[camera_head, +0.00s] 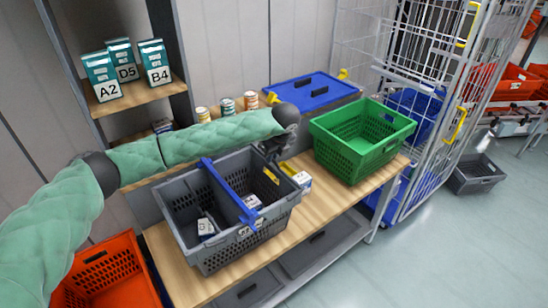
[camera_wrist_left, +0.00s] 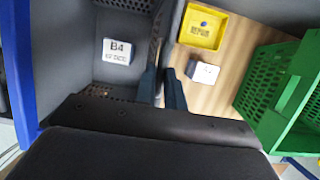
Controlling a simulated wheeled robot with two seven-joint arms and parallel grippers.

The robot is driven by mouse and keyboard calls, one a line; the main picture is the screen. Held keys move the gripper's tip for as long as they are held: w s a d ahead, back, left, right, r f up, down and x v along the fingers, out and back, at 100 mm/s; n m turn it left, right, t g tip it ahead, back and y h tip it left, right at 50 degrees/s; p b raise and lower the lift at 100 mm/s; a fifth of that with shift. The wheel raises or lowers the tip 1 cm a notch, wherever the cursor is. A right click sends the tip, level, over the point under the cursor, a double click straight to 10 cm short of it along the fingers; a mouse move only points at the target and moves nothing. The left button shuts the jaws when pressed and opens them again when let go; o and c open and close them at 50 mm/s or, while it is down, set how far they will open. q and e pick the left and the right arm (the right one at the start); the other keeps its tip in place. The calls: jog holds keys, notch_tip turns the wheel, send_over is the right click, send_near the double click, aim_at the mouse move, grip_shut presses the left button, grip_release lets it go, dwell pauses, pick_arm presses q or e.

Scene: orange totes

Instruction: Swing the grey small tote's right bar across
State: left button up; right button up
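The grey small tote (camera_head: 215,255) stands on the wooden bench, with a blue bar (camera_head: 228,190) lying across its middle. That bar also shows at the left edge of the left wrist view (camera_wrist_left: 22,60). A second bar at the right end cannot be made out. My left gripper (camera_head: 270,150) is at the tote's far right corner. In the left wrist view its two dark fingers (camera_wrist_left: 162,90) stand a little apart, one on each side of the tote's right rim. Whether they press on it cannot be told. My right gripper is not in view.
Small boxes lie in the tote, one marked B4 (camera_wrist_left: 117,51). A green tote (camera_head: 350,160) stands to the right, with a yellow bin (camera_wrist_left: 202,27) and white box (camera_head: 302,180) between. A blue-lidded tote (camera_head: 310,88) and cans (camera_head: 228,106) are behind. An orange tote (camera_head: 105,280) is lower left.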

pick_arm(q)
jog(key=shift+s+a+r, duration=0.15)
jog(key=shift+s+a, duration=0.05)
jog(key=shift+a, duration=0.1)
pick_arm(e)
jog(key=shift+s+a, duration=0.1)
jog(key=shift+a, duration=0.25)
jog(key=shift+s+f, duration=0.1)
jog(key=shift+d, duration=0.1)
pick_arm(q)
jog(key=shift+s+a, duration=0.15)
jog(key=shift+s+a+r+b, duration=0.25)
jog(key=shift+s+a+b, duration=0.1)
jog(key=shift+a, duration=0.15)
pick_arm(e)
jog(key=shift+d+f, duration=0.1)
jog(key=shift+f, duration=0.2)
